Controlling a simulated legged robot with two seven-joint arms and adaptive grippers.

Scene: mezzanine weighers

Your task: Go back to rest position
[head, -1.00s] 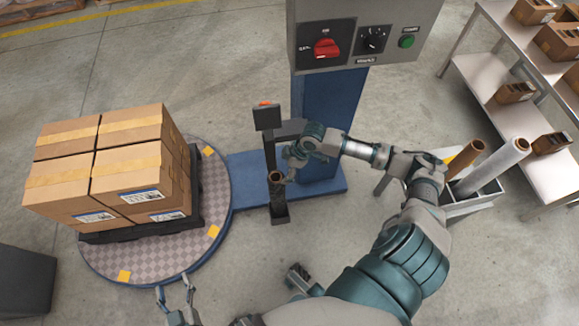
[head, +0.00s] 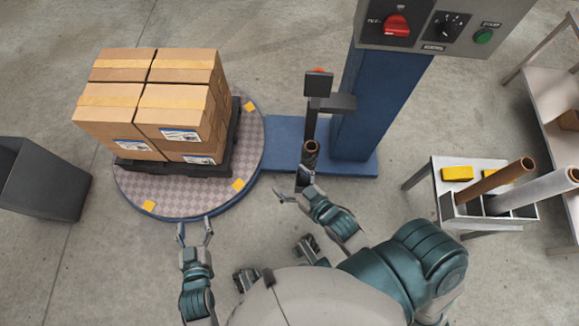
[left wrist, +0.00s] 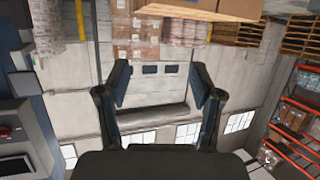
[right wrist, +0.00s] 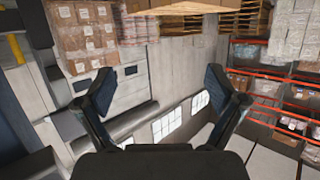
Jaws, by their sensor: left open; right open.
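My left gripper (head: 195,233) is open and empty in the head view, in front of the round turntable's near edge. It also shows open in the left wrist view (left wrist: 160,88), with nothing between its fingers. My right gripper (head: 289,190) is open and empty in the head view, just in front of the dark film carriage post. It also shows open in the right wrist view (right wrist: 160,95). Its fingers appear close to the brown tube (head: 310,152) on the carriage; whether they touch I cannot tell.
Stacked cartons (head: 155,105) stand on a black pallet on the turntable (head: 133,186). A blue column (head: 380,105) carries a control panel (head: 440,25). A small stand (head: 448,217) with rolls is at the right, a dark bin (head: 40,180) at the left. Floor between is open.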

